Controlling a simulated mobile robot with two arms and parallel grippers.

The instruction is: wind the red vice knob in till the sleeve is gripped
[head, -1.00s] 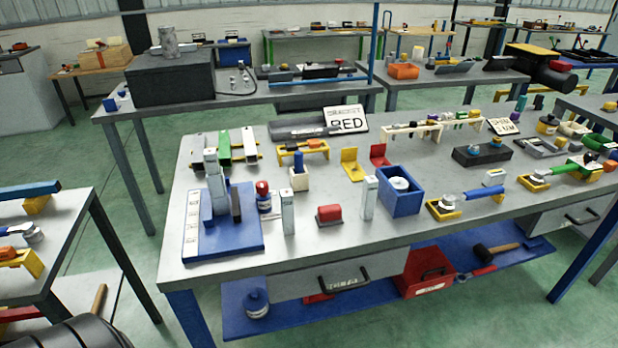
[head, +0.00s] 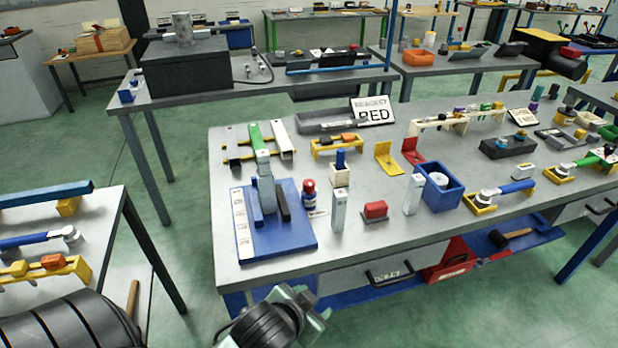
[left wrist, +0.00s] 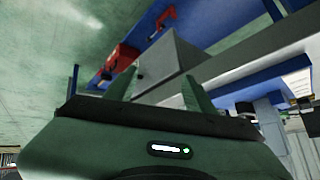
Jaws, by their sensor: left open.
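A blue base plate (head: 300,237) with upright grey jaw-like blocks (head: 266,190) stands at the near left of the workbench; it looks like the vice, though I cannot be sure. A small red-topped piece (head: 309,187) stands at its right edge; I cannot tell whether it is the vice knob. I cannot make out the sleeve for certain. My left gripper (head: 308,308) is low in front of the bench, below the top and apart from everything on it. In the left wrist view its two fingers (left wrist: 160,92) are spread and empty. My right gripper is out of view.
The grey bench top (head: 350,235) has a free strip along its front edge. A red block (head: 375,209), a grey post (head: 339,210) and a blue box (head: 442,195) stand right of the plate. A drawer handle (head: 390,276) juts out below. Another table (head: 95,225) is at left.

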